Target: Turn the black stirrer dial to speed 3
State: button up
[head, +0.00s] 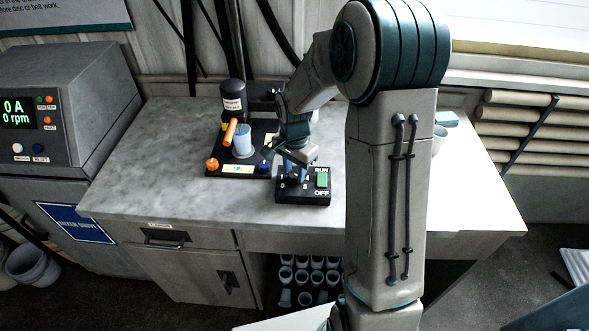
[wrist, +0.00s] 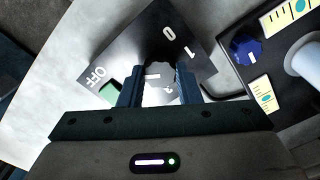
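The black stirrer dial (wrist: 160,62) is on a black control box with white markings, which include 0 and 1 in the wrist view. The box (head: 290,198) sits near the table's front edge in the head view, with a green switch (head: 322,179) between RUN and OFF. My gripper (head: 292,176) is low over the left part of the box. In the wrist view my gripper's (wrist: 160,84) two fingers stand apart, one on each side of the dial. I cannot tell whether they touch it. The fingers hide part of the scale, and I cannot read which number the dial points to.
Behind and left of the box is a black stand base (head: 225,173) with an orange knob (head: 211,165), a blue knob (head: 264,167) and a white-blue beaker (head: 242,141). A grey drive unit (head: 70,100) stands at far left. The left tabletop (head: 150,170) is clear.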

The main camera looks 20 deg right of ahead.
jog(key=shift+c, duration=1.3)
jog(key=n+b, duration=0.1)
jog(key=n, duration=0.3)
jog(key=shift+n, duration=0.4)
jog(key=n+b, duration=0.1)
jog(key=n, duration=0.9)
jog(key=shift+r, duration=0.1)
jog(key=n, duration=0.4)
jog(key=shift+w+n+p, duration=0.1)
jog(key=shift+n+p, duration=0.2)
jog(key=shift+n, duration=0.1)
